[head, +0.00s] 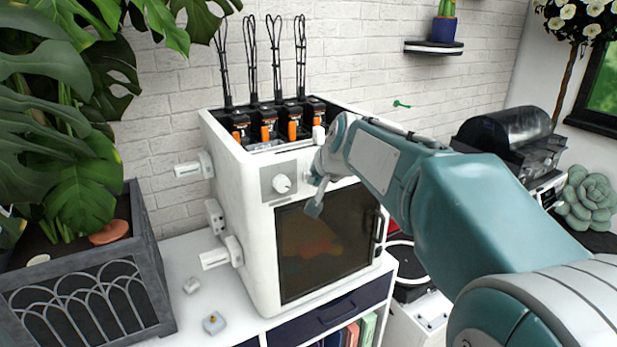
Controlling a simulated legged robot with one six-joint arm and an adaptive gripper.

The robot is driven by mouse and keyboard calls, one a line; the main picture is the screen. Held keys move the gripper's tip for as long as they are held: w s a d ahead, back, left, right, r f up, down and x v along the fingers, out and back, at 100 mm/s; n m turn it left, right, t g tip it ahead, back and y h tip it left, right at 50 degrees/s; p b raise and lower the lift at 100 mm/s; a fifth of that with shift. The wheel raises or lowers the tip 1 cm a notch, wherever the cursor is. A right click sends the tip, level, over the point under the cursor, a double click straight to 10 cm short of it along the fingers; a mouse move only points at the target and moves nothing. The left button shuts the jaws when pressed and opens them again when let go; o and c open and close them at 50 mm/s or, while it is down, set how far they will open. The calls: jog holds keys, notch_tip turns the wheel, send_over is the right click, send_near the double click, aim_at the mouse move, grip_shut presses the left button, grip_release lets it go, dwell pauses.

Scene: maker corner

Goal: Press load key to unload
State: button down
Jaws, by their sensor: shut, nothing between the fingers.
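A white machine (237,215), which looks like a 3D printer, stands on a white cabinet. Its front has a dark window door (322,250), and above it a grey panel with a round white knob (282,183). Several black units with orange levers (268,132) line its open top. I cannot tell for sure which part is the load key. My gripper (314,209) is shut and empty, in front of the upper front face, right of the knob. It hides part of the panel and the window's top edge. I cannot tell whether it touches the machine.
A grey planter (95,290) with large leaves stands at left. White holders (214,258) stick out from the machine's left side. Two small objects lie on the white cabinet top (185,262). A dark-lidded machine (505,145) stands at right behind my arm.

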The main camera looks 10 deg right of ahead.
jog(key=shift+w+a, duration=0.1)
jog(key=shift+w, duration=0.2)
dwell(0.6)
jog(key=shift+s+d, duration=0.25)
jog(key=shift+s, duration=0.5)
jog(key=s, duration=0.1)
jog(key=s+d, duration=0.1)
jog(key=s, duration=0.2)
jog(key=shift+s+d, duration=0.25)
jog(key=shift+s, duration=0.15)
jog(key=shift+s, duration=0.1)
dwell(0.5)
